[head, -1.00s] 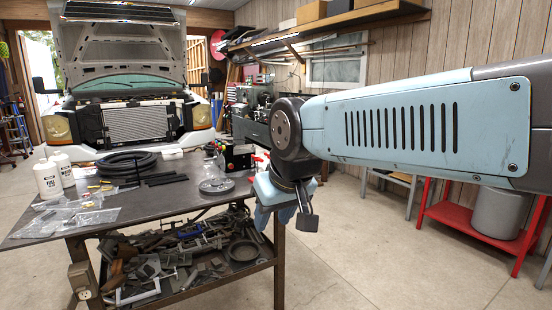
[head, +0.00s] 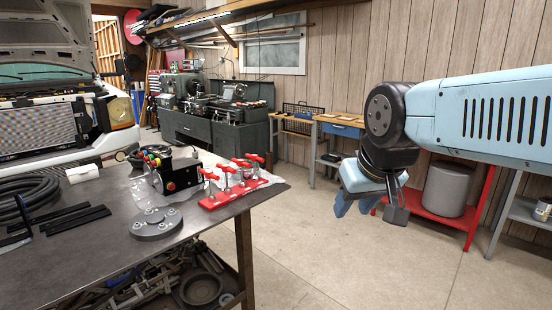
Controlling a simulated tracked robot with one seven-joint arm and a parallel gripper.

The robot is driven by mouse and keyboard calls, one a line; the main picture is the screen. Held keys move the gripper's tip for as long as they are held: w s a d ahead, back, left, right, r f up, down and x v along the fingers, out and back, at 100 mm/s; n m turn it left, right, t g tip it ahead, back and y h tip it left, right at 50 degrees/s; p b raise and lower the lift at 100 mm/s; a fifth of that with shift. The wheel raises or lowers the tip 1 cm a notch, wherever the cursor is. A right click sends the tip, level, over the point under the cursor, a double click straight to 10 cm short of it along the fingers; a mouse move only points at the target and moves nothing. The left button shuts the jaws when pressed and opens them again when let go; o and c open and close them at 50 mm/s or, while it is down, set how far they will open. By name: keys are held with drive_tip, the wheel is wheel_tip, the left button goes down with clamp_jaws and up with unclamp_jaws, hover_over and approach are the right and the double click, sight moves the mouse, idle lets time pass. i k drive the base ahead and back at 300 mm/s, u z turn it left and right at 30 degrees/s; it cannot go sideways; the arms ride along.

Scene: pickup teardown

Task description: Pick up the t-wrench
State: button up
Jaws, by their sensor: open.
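Several red T-shaped handles (head: 238,166) stand upright on a red base (head: 241,192) at the right edge of the dark metal table (head: 110,225). They may include the t-wrench, but they are too small to tell for sure. My gripper (head: 376,209) is open and empty, pointing down over the open floor. It is to the right of the table and clear of the red handles. No other t-wrench can be made out.
A black box with coloured buttons (head: 165,170) and a grey flanged disc (head: 155,223) sit left of the red base. Black bars (head: 75,219) and coiled hose (head: 25,196) lie farther left. A red stand (head: 440,218) is behind my gripper. The floor between is clear.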

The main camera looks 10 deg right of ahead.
sight(240, 163)
drive_tip(key=z, duration=0.2)
drive_tip(key=i, duration=1.1)
drive_tip(key=u, duration=0.25)
